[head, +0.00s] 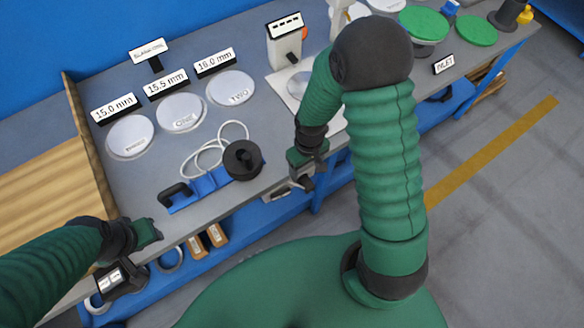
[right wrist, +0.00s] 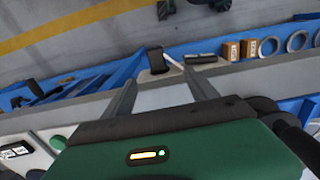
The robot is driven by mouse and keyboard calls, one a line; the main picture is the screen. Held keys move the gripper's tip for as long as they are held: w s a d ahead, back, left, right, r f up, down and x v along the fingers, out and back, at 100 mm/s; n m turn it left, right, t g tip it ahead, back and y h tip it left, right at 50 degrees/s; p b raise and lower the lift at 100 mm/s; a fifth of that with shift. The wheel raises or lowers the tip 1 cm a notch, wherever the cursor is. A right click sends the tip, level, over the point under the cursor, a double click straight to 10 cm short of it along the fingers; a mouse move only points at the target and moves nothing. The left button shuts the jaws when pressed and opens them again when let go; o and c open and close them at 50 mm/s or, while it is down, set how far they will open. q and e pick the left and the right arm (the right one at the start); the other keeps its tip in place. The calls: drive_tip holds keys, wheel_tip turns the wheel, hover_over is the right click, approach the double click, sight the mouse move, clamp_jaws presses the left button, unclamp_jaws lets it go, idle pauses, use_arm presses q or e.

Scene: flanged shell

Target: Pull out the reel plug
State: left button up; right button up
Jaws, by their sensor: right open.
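The cable reel (head: 242,160) is a black disc with a central knob on a blue base with a black handle (head: 174,193); pale cord (head: 202,155) loops behind it. My right gripper (head: 302,180) is at the table's front edge, right of the reel. In the right wrist view its fingers (right wrist: 161,80) are spread apart with nothing held. Beyond them, at the table edge, are a small black block (right wrist: 157,60) and a pale rod. I cannot tell whether the block is the reel plug. My left gripper (head: 135,255) is at the front left edge; its jaw state is unclear.
White discs (head: 181,113) with size labels lie behind the reel. A white device (head: 285,40) stands at the back, with green discs (head: 424,24) at the far right. Tape rolls and boxes (head: 206,242) sit on the lower shelf.

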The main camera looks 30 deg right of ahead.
drive_tip(key=b, duration=0.6)
hover_over(307, 183)
drive_tip(key=f, duration=0.5)
drive_tip(key=shift+s+a+f, duration=0.1)
drive_tip(key=shift+a+f, duration=0.15)
drive_tip(key=shift+a, duration=0.05)
drive_tip(key=f, duration=0.1)
drive_tip(key=d+f+b, duration=0.1)
drive_tip(key=f, duration=0.1)
drive_tip(key=shift+f, duration=0.25)
use_arm(q)
wheel_tip(307, 183, down, 7)
drive_tip(key=s, duration=0.1)
drive_tip(key=shift+s+d+r, duration=0.2)
drive_tip(key=shift+d, duration=0.15)
use_arm(e)
drive_tip(key=shift+a+r, duration=0.1)
drive_tip(key=shift+a, duration=0.2)
use_arm(q)
drive_tip(key=shift+d, duration=0.1)
use_arm(e)
drive_tip(key=shift+d, duration=0.1)
use_arm(q)
drive_tip(key=shift+d+r, duration=0.15)
drive_tip(key=shift+r, duration=0.1)
use_arm(e)
drive_tip(key=shift+d, duration=0.2)
drive_tip(key=shift+a, duration=0.1)
use_arm(q)
drive_tip(key=shift+r, duration=0.2)
